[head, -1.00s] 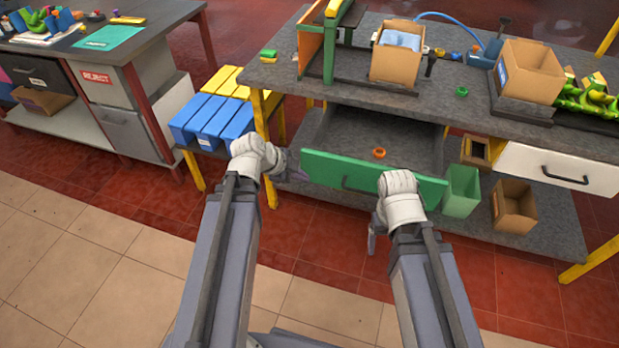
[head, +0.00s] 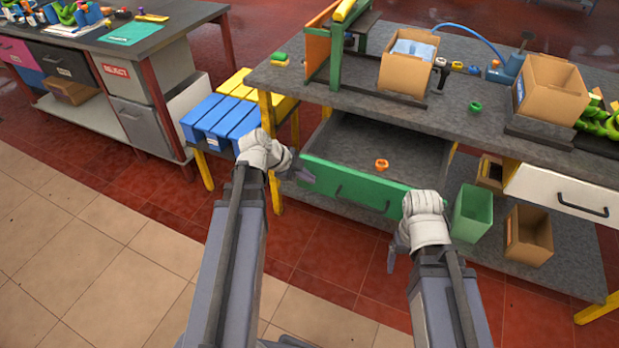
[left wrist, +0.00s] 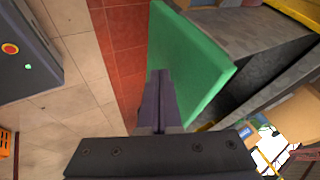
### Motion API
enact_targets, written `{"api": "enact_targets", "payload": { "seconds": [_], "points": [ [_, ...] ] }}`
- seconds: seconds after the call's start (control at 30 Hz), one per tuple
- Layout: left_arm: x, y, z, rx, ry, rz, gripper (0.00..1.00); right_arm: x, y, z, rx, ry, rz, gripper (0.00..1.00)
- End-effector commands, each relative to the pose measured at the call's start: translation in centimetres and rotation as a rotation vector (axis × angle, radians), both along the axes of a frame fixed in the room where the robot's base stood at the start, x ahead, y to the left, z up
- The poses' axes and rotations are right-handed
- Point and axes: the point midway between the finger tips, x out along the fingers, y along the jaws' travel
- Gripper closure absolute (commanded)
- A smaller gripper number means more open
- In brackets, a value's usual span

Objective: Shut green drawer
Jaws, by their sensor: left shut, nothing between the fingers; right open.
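The green drawer (head: 347,186) stands pulled out from under the grey workbench, its grey inside showing with an orange ring-like piece (head: 382,165) in it. A dark handle is on its front. My left gripper (head: 308,175) is shut and empty at the left end of the green front; in the left wrist view its fingers (left wrist: 160,85) overlap the green drawer front (left wrist: 190,65), and I cannot tell whether they touch it. My right gripper (head: 391,262) is open, pointing down in front of the drawer's right end, below the front's top edge.
A green bin (head: 472,214) and a cardboard box (head: 528,236) stand on the lower shelf right of the drawer. A white drawer (head: 556,188) is further right. Blue and yellow blocks (head: 222,120) sit on a low stand at left. The tiled floor in front is clear.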

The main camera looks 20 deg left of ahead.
Motion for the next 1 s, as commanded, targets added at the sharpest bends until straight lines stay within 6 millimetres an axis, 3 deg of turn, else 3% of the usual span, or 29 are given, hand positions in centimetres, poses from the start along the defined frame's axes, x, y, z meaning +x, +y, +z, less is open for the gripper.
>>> {"api": "enact_targets", "payload": {
  "seconds": [0.17,0.37,1.0],
  "points": [
    [0.3,0.0,0.0,0.000,0.000,0.000,1.00,0.0,0.0,0.0,0.000,0.000,0.000,0.21],
    [2.7,0.0,0.0,0.000,-0.001,-0.002,1.00,0.0,0.0,0.0,0.000,0.000,0.000,0.21],
    [19.2,-0.5,0.0,0.001,0.000,-0.002,1.00,0.0,0.0,0.0,0.000,0.000,0.000,0.21]
  ]
}}
